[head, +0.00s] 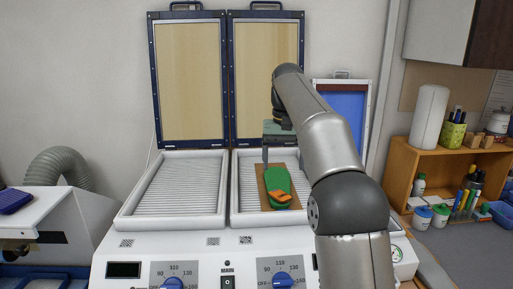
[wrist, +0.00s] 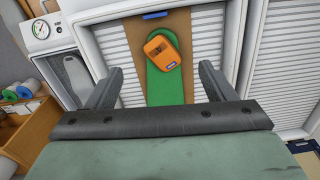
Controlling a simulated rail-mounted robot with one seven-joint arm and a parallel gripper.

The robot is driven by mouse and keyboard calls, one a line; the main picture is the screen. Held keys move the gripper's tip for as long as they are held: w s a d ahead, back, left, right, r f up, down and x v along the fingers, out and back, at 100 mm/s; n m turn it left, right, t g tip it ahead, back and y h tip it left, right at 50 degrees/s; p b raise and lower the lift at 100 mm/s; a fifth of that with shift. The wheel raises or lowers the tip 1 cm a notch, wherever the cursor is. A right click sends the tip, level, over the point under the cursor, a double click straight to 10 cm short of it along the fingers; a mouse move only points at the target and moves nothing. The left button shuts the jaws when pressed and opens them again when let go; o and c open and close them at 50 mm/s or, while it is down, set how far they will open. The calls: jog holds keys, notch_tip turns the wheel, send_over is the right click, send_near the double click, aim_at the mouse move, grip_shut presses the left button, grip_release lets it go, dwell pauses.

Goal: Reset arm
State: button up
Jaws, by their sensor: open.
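My gripper (head: 281,158) is over the right bay of the forming machine, its two fingers pointing down. In the wrist view my gripper (wrist: 158,82) is open, with nothing between its fingers. Beyond the fingers a green insole (wrist: 166,86) lies on a brown board (wrist: 131,62), with an orange block (wrist: 162,50) on top of it. In the head view the green insole (head: 277,181), the brown board (head: 265,199) and the orange block (head: 280,198) sit in the right bay. My arm hides part of that bay's right side.
The machine's left bay (head: 178,188) is empty, and both framed lids (head: 189,80) stand raised behind the bays. Control knobs (head: 282,280) line the front. A wooden shelf (head: 400,166) with bottles and pens stands at the right. A white unit with a grey hose (head: 58,166) is at the left.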

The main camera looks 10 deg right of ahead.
jog(key=shift+n, duration=0.4)
jog(key=s+f, duration=0.3)
jog(key=s, duration=0.2)
jog(key=s+f+b, duration=0.1)
jog(key=s+f, duration=0.1)
jog(key=s, duration=0.3)
jog(key=s+f, duration=0.3)
jog(key=s, duration=0.3)
jog(key=shift+f+b, duration=0.35)
jog(key=s+f+t+b, duration=0.1)
jog(key=s+f, duration=1.4)
jog(key=s, duration=0.4)
jog(key=shift+s+f, duration=0.2)
jog(key=shift+f, duration=0.15)
